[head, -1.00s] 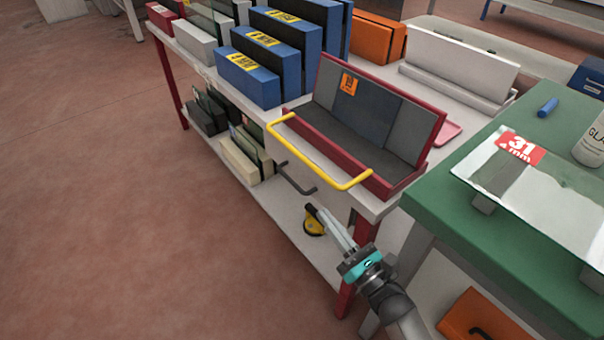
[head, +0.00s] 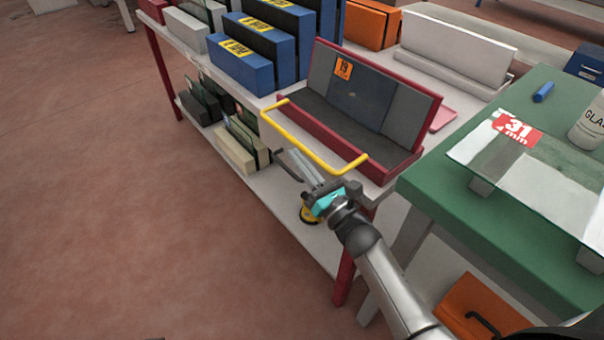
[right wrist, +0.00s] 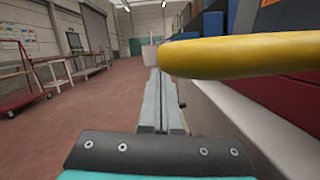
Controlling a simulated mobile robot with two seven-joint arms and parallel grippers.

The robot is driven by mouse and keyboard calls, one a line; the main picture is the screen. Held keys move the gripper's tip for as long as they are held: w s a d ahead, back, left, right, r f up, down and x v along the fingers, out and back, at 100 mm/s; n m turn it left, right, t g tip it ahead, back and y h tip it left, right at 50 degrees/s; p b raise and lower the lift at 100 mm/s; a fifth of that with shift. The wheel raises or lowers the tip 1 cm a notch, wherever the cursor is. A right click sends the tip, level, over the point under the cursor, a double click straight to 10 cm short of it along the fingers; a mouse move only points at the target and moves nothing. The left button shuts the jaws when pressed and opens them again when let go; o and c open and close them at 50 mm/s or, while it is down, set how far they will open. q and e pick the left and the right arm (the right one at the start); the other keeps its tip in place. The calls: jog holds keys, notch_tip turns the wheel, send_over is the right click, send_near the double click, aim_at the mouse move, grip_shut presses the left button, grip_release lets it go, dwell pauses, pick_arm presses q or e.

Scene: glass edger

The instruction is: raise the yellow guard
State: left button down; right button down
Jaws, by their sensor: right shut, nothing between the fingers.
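The yellow guard (head: 315,143) is a bent bar along the front of a red-framed unit (head: 400,165) with dark grey panels, in the head view. Its two ends meet the unit's front edge. My right gripper (head: 293,156) is shut and empty, its fingers pointing away from me, just in front of and below the bar. In the right wrist view the guard (right wrist: 250,56) crosses large at the upper right, and the shut fingers (right wrist: 154,75) lie left of and below it. I cannot tell whether they touch. My left gripper is out of view.
A dark grey handle (head: 286,166) sticks out below the guard, close to my fingers. Blue blocks (head: 240,65) stand behind on the bench. A green table (head: 440,190) with a glass sheet (head: 530,170) is at the right. Open floor (head: 100,200) lies left.

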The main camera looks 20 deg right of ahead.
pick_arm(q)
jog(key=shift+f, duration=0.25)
pick_arm(e)
jog(key=shift+r, duration=0.5)
pick_arm(q)
jog(key=shift+p, duration=0.3)
pick_arm(e)
jog(key=shift+r, duration=0.15)
